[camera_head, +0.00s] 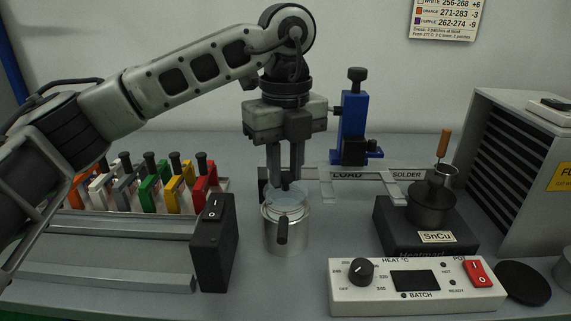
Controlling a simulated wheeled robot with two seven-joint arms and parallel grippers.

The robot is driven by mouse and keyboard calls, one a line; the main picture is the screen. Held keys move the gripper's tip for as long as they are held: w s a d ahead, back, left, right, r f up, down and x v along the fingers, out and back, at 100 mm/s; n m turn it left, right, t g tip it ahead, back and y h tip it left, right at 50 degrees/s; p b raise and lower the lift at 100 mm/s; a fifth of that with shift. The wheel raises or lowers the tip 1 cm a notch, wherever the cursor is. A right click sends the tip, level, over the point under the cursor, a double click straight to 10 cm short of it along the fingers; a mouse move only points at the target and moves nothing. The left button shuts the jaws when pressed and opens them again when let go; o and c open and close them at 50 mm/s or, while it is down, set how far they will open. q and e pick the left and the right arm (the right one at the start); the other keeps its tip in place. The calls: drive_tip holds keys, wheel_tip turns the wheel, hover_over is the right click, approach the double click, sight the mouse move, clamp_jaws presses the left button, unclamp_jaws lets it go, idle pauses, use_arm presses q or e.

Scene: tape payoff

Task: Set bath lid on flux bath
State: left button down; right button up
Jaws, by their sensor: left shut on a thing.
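The flux bath appears to be the silvery metal cup (301,238) at the middle of the table, with a dark handle at its front. My left gripper (287,183) points straight down over it, its fingers shut around a small dark knob. The knob seems to belong to the bath lid (289,201), a pale bluish, see-through disc at the cup's mouth. I cannot tell whether the lid rests on the rim or hangs just above it. My right gripper is not in view.
A black switch box (214,245) stands close left of the cup, before a rack of coloured holders. A heater control panel (417,285) and the SnCu pot (432,207) are at right. A blue stand (352,128) is behind. A black disc (522,282) lies far right.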

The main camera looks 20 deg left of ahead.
use_arm(q)
drive_tip(key=shift+f, duration=0.3)
drive_tip(key=c, duration=0.6)
unclamp_jaws()
drive_tip(key=shift+r+p, duration=2.45)
drive_tip(key=shift+r, duration=1.1)
